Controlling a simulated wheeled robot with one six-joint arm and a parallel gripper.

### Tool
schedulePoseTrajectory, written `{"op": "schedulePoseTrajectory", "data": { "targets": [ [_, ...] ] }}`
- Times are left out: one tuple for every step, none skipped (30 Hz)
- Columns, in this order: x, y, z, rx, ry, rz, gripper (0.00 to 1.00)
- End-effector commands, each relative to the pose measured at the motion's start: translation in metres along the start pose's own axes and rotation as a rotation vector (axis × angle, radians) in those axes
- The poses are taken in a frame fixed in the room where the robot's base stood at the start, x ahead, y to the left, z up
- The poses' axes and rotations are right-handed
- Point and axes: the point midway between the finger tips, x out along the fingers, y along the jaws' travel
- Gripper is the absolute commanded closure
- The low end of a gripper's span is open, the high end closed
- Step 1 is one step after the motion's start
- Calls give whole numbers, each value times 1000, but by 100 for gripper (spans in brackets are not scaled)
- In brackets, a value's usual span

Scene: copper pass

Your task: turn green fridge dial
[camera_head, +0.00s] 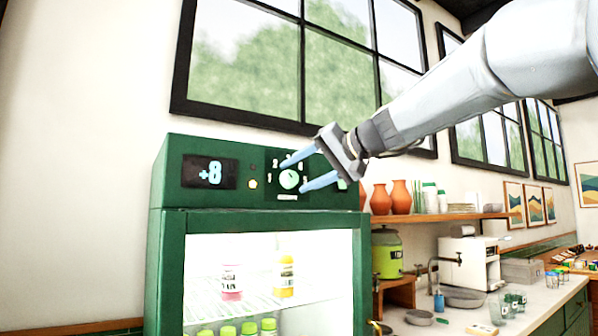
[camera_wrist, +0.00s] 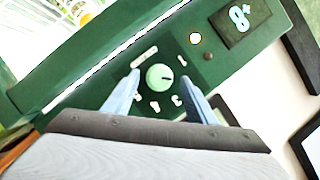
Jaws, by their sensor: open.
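The green fridge (camera_head: 170,240) stands at the left of the head view, with a dark display reading "+8" (camera_head: 209,172) on its top panel. The pale green round dial (camera_head: 290,179) sits on a dark plate with numbers around it, right of the display. In the wrist view the dial (camera_wrist: 160,77) lies between and just beyond my fingers, its dark pointer mark toward the right. My gripper (camera_head: 303,172) is open, its two blue fingers on either side of the dial in the picture. I cannot tell whether they touch it.
A small lit round light (camera_head: 253,184) sits between display and dial; it also shows in the wrist view (camera_wrist: 195,38). The lit fridge compartment holds bottles (camera_head: 285,276). To the right are a shelf with orange vases (camera_head: 401,197) and a counter with a green dispenser (camera_head: 387,253).

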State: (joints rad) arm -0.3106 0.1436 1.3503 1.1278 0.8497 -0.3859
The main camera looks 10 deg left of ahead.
Motion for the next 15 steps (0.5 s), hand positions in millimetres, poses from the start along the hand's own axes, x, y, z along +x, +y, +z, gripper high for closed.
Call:
{"op": "schedulePoseTrajectory", "data": {
  "targets": [
    [3,0,0,0,0,0,48],
    [5,0,0,0,0,0,48],
    [6,0,0,0,0,0,48],
    [6,0,0,1,0,0,48],
    [7,0,0,1,0,0,48],
    [7,0,0,1,0,1,48],
    [7,0,0,1,0,1,48],
    [7,0,0,1,0,1,48],
    [7,0,0,1,0,1,48],
    [7,0,0,1,0,1,48],
    [7,1,0,1,0,1,50],
    [6,1,0,1,0,1,57],
    [6,1,0,1,0,1,62],
    [6,1,0,1,0,1,67],
    [6,1,0,1,0,1,74]
  ]
}}
